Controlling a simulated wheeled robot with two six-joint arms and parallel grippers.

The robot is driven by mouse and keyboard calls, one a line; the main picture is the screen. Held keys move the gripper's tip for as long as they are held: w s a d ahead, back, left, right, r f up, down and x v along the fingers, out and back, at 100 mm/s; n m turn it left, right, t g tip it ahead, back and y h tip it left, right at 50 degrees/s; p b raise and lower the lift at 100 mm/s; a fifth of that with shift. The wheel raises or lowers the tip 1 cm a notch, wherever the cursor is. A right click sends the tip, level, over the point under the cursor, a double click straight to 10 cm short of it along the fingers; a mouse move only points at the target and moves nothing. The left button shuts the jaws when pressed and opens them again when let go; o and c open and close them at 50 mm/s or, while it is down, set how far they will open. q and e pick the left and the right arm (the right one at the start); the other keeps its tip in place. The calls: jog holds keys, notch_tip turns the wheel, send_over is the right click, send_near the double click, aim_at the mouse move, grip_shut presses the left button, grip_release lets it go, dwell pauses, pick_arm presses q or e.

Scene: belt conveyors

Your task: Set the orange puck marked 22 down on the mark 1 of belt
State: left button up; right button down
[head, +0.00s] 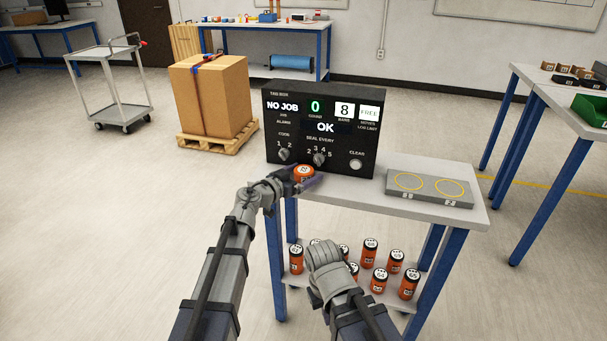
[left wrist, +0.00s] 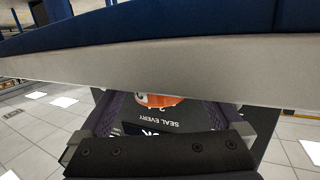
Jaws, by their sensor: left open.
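An orange puck (head: 304,171) with a white label on top is at the left end of the table, in front of the black control box; I cannot read its number surely. My left gripper (head: 303,183) is open, with its fingers around the puck. In the left wrist view the puck (left wrist: 160,100) shows between the dark fingers, partly hidden by the table edge. The grey belt (head: 428,199) lies at the right of the table, with two empty yellow circles, mark 1 (head: 409,181) on the left and mark 2 on the right. My right gripper (head: 325,258) is low before the table; its jaws are hidden.
The black box (head: 320,128) shows "NO JOB", 0, 8, "FREE" and "OK". Several orange cylinders (head: 370,250) stand on the table's lower shelf. The tabletop (head: 360,190) between puck and belt is clear. Another blue-legged table (head: 555,90) stands at the right.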

pick_arm(q)
jog(key=shift+s+a+r, duration=0.15)
jog(key=shift+r, duration=0.1)
jog(key=p+v, duration=0.2)
jog(key=v, duration=0.9)
jog(key=shift+s+a, duration=0.2)
jog(key=shift+s, duration=0.05)
